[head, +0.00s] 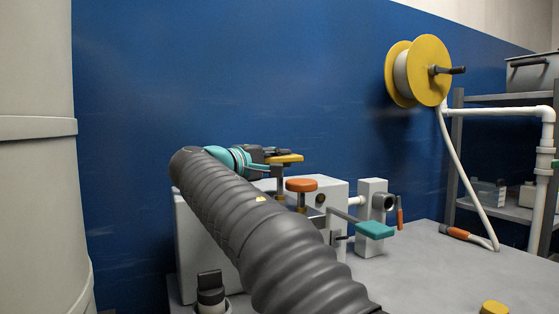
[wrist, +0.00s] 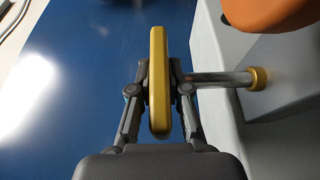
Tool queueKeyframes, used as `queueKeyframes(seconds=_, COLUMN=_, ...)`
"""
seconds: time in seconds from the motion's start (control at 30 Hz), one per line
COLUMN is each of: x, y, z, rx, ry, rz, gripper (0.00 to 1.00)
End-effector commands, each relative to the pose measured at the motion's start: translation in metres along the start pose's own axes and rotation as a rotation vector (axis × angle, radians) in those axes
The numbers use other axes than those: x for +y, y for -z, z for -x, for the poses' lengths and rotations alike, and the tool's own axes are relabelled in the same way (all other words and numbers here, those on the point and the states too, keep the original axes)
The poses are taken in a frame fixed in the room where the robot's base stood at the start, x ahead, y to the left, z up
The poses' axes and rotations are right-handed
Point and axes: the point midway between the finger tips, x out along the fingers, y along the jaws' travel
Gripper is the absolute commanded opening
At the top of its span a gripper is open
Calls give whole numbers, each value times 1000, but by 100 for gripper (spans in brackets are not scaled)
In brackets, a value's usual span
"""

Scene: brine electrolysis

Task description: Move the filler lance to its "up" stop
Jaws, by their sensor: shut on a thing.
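A yellow bar handle (wrist: 158,95) sits between the fingers of my gripper (wrist: 159,72) in the wrist view, with a finger against each side. A bare metal rod (wrist: 222,78) runs from the handle to a yellow collar (wrist: 259,78) on a pale housing. I take this handle and rod to be the filler lance; no label is readable. In the head view the yellow handle (head: 287,158) shows at the tip of my gripper (head: 277,155), above a short post. My arm hides much of the housing and part of the gripper there.
An orange knob (head: 301,185) stands close beside the yellow handle, and shows at upper right in the wrist view (wrist: 270,12). A teal-handled lever (head: 375,230) and a grey block with a dark port (head: 371,210) stand further right. A yellow hose reel (head: 428,70) hangs on the blue wall.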

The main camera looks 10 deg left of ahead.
Motion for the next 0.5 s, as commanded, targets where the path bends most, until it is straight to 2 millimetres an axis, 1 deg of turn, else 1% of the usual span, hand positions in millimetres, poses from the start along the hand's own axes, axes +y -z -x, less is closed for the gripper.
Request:
queueKeyframes(seconds=0.03, x=6, y=0, z=0, rx=2, ry=-7, rz=-2, gripper=0)
queueKeyframes(seconds=0.27, x=7, y=-1, z=0, rx=4, ry=-11, rz=-4, gripper=0)
queueKeyframes(seconds=0.3, x=7, y=-1, z=0, rx=4, ry=-12, rz=-4, gripper=24)
queueKeyframes(seconds=0.37, x=7, y=-1, z=0, rx=5, ry=-12, rz=-5, gripper=39)
queueKeyframes(seconds=0.4, x=7, y=-1, z=0, rx=4, ry=-11, rz=-4, gripper=42)
queueKeyframes(seconds=0.5, x=6, y=-1, z=0, rx=3, ry=-10, rz=-3, gripper=42)
